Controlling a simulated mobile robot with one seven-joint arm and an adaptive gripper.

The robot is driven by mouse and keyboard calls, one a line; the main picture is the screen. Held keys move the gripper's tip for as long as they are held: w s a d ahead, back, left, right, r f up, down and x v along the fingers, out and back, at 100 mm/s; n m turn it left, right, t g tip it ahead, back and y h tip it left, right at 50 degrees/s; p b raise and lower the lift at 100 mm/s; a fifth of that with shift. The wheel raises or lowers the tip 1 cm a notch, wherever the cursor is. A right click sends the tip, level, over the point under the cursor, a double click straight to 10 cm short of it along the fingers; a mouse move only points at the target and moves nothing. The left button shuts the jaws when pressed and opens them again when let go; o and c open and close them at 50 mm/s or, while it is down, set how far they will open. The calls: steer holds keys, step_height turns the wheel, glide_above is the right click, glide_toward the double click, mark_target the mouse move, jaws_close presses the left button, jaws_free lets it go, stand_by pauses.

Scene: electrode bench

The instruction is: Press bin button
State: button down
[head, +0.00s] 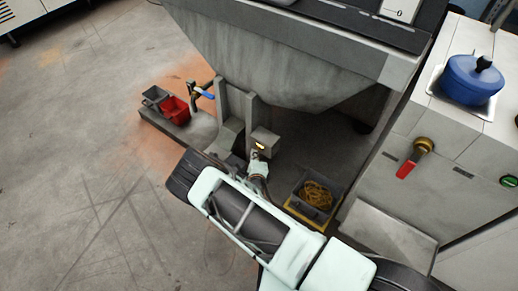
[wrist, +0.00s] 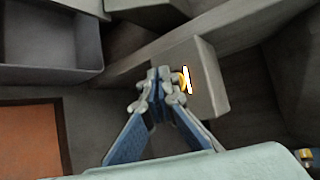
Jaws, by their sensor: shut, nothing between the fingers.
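A small grey box (head: 267,137) with a lit yellow button (head: 260,146) on its face stands beside a post below the big grey hopper bin (head: 290,60). In the wrist view the box (wrist: 209,85) is just right of centre, and its button (wrist: 183,80) glows yellow and white. My gripper (head: 259,162) is shut and empty, close in front of the button. In the wrist view my gripper's fingertips (wrist: 160,80) are at the button's left side and partly cover it. I cannot tell whether they touch it.
A grey crate (head: 332,213) with a tangled yellow heap stands right of my arm. A blue pot (head: 470,82) stands on the right counter. The left floor is clear.

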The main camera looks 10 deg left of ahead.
steer(key=shift+w, duration=0.15)
steer(key=shift+w+d, duration=0.2)
steer(key=shift+w, duration=0.05)
steer(key=shift+w+d, duration=0.15)
steer(key=shift+w, duration=0.25)
stand_by(0.5)
steer(key=shift+s, duration=0.1)
steer(key=shift+s+a+p, duration=0.3)
steer(key=shift+s+p, duration=0.05)
steer(key=shift+s, duration=0.3)
steer(key=shift+s, duration=0.1)
steer(key=s, duration=0.1)
steer(key=s+a, duration=0.1)
steer(key=s, duration=0.1)
steer(key=s+a+p, duration=0.1)
steer(key=shift+s, duration=0.25)
stand_by(0.9)
